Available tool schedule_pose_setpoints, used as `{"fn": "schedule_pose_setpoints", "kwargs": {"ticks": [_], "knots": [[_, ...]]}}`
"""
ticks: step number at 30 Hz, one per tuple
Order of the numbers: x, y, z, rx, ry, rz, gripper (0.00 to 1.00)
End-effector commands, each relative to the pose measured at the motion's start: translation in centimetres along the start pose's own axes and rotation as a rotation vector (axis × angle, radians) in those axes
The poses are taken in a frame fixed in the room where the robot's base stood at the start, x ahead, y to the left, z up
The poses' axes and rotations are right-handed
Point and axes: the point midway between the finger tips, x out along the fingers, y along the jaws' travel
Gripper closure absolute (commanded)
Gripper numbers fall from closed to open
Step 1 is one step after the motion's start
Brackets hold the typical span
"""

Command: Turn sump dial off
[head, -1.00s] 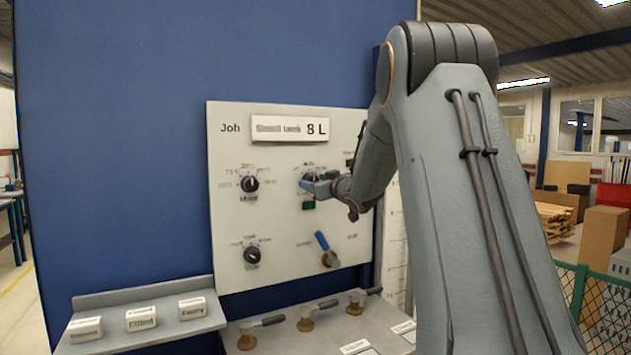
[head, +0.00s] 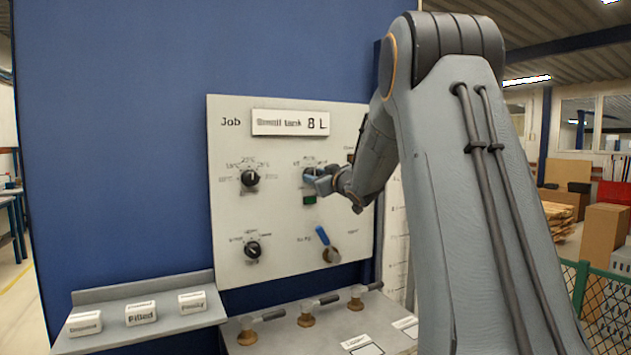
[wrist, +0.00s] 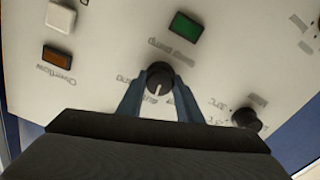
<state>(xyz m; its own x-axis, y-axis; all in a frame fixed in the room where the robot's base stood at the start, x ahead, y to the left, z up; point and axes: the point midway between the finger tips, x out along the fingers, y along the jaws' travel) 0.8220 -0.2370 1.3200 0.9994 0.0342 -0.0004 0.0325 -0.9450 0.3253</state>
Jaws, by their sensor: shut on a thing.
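The sump dial (wrist: 160,76) is a round black knob with a white pointer line on the pale panel. In the wrist view its pointer is toward the bottom of the picture, near a small, hard-to-read label; the camera sees the panel upside down. My gripper (wrist: 160,92) is shut on the dial, one blue finger on each side. In the head view my gripper (head: 317,180) covers most of the dial, at the panel's upper middle. A green indicator (wrist: 185,27) sits beside the dial's blurred name label.
Other dials are at the panel's upper left (head: 250,178) and lower left (head: 252,249). A blue-handled valve (head: 323,238) is lower right. An amber Overflow lamp (wrist: 57,60) and white button (wrist: 61,17) show in the wrist view. Several taps (head: 305,317) stand below.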

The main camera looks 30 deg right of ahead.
Motion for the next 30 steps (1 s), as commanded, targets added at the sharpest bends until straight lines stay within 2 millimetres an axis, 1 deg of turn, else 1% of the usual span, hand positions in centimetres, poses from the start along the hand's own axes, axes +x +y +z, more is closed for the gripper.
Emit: {"fn": "schedule_pose_setpoints", "kwargs": {"ticks": [12, 18, 24, 30], "knots": [[0.05, -0.03, 0.21, -0.348, 0.002, 0.002, 0.9], [0.05, -0.01, 0.24, -0.492, 0.0, 0.002, 0.9], [0.02, 0.01, 0.11, -0.596, 0.001, 0.001, 0.9], [0.01, 0.02, 0.07, -0.65, 0.0, 0.001, 0.9]]}}
